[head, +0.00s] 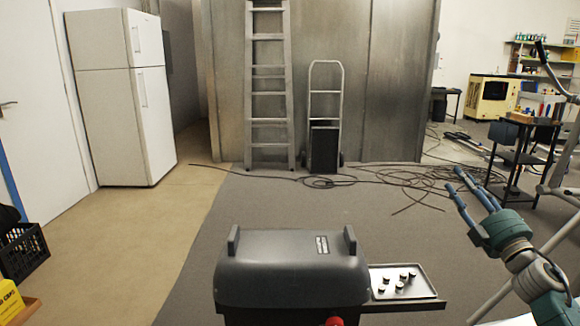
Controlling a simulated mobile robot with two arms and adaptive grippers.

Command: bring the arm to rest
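My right gripper (460,180) is at the right of the head view, raised in front of the grey floor. Its blue fingers point up and to the left and stand apart, with nothing seen between them. My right arm comes in from the lower right corner. My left gripper and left arm are not in view.
A dark grey grill (292,262) with a closed lid stands at the bottom centre. Its side tray (425,284) holds several small dark pieces. A black shelf cart (525,142) stands beyond my gripper. Loose cables (400,178) lie on the floor. A white fridge (122,100) stands left.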

